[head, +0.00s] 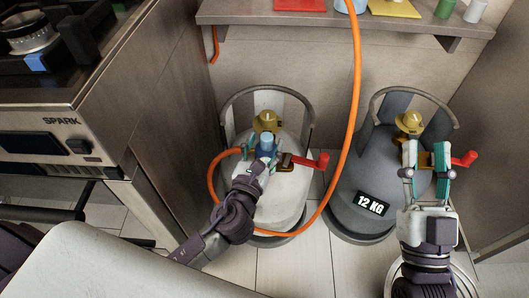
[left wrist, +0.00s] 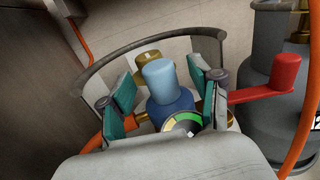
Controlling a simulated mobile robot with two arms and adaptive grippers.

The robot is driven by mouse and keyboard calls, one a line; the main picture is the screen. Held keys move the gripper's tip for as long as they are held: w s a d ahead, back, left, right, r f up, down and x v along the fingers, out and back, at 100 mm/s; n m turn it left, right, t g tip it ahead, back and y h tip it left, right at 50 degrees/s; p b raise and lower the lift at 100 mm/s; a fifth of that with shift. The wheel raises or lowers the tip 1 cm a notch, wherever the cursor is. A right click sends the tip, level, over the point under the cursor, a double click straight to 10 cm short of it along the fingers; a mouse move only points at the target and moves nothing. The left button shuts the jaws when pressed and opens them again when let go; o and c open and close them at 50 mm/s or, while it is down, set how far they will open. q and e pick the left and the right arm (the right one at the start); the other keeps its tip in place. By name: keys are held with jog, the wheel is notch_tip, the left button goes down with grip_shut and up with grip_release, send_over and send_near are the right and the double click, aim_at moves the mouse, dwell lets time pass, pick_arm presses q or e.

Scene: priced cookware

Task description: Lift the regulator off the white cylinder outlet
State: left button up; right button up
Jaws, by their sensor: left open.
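The white cylinder (head: 285,205) stands on the floor in the middle of the head view. The blue regulator (head: 266,141) sits at its brass outlet valve (head: 267,121), with the orange hose (head: 213,177) at its side. In the left wrist view the regulator shows a light blue cap (left wrist: 160,80), a dark blue body and a round gauge (left wrist: 184,124). My left gripper (left wrist: 162,96) is open, its teal-padded fingers on either side of the regulator. Contact is not clear. My right gripper (head: 425,165) is open in front of the grey cylinder's valve (head: 409,122).
The grey cylinder (head: 350,179), marked 12 KG, stands to the right. Red levers show on the white cylinder (head: 318,161) and on the grey cylinder (head: 465,159). The orange hose loops between the cylinders. A stove (head: 62,119) is at left and a shelf (head: 240,17) above.

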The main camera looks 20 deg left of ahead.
pick_arm(q)
jog(key=shift+w, duration=0.9)
jog(key=shift+c, duration=0.2)
grip_shut()
